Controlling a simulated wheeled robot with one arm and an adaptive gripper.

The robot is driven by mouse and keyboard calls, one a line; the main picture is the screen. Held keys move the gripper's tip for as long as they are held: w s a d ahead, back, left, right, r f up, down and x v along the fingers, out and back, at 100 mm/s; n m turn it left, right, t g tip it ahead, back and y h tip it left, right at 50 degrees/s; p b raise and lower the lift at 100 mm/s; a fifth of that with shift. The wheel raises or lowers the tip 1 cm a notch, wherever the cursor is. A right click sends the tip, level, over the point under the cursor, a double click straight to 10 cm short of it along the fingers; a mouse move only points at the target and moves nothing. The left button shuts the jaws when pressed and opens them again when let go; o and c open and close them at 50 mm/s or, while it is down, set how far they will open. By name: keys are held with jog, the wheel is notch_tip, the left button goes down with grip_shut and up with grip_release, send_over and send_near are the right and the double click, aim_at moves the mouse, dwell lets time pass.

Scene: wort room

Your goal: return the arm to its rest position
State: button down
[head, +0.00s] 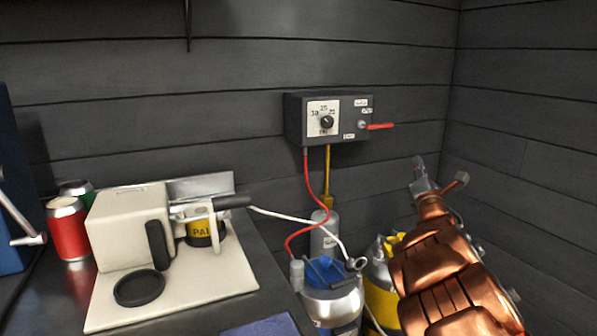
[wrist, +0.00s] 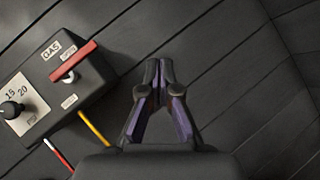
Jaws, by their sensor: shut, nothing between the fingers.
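My copper-coloured arm rises from the lower right of the head view. My gripper (head: 420,172) is at its upper end, in front of the dark plank wall, to the right of and lower than the grey control box (head: 294,120). In the wrist view my gripper (wrist: 159,64) has its fingertips together with nothing between them. The control box also shows at the left of the wrist view (wrist: 92,82), apart from the fingers. It has a dial (head: 327,122) and a red lever (head: 380,126) pointing right.
A dark counter (head: 262,290) at left holds a cream machine (head: 128,230), a red can (head: 67,228) and a green can (head: 76,187). Blue-white (head: 331,305) and yellow (head: 380,290) cylinders stand beside my arm. Red (head: 326,192) and white (head: 290,216) hoses run nearby.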

jog(key=s+d+f+m+g+h, duration=0.5)
jog(key=s+f+m+g, duration=0.25)
jog(key=m, duration=0.45)
jog(key=s+a+f+m+g+y, duration=0.1)
jog(key=s+a+f+m+g, duration=0.2)
jog(key=s+f+m+g, duration=0.7)
jog(key=s+a+f+m+g+y, duration=0.25)
jog(key=s+a, duration=0.35)
jog(key=s, duration=0.7)
jog(key=s+a+f+m+g+y, duration=0.1)
jog(key=s+a+f+g, duration=0.3)
jog(key=s, duration=1)
jog(key=s+a+f+m+g+y, duration=0.2)
jog(key=s+a, duration=0.5)
jog(key=s, duration=0.6)
notch_tip(320, 180, up, 27)
jog(key=t+p, duration=0.1)
jog(key=p, duration=2.4)
jog(key=shift+s+d, duration=0.15)
jog(key=shift+s, duration=0.3)
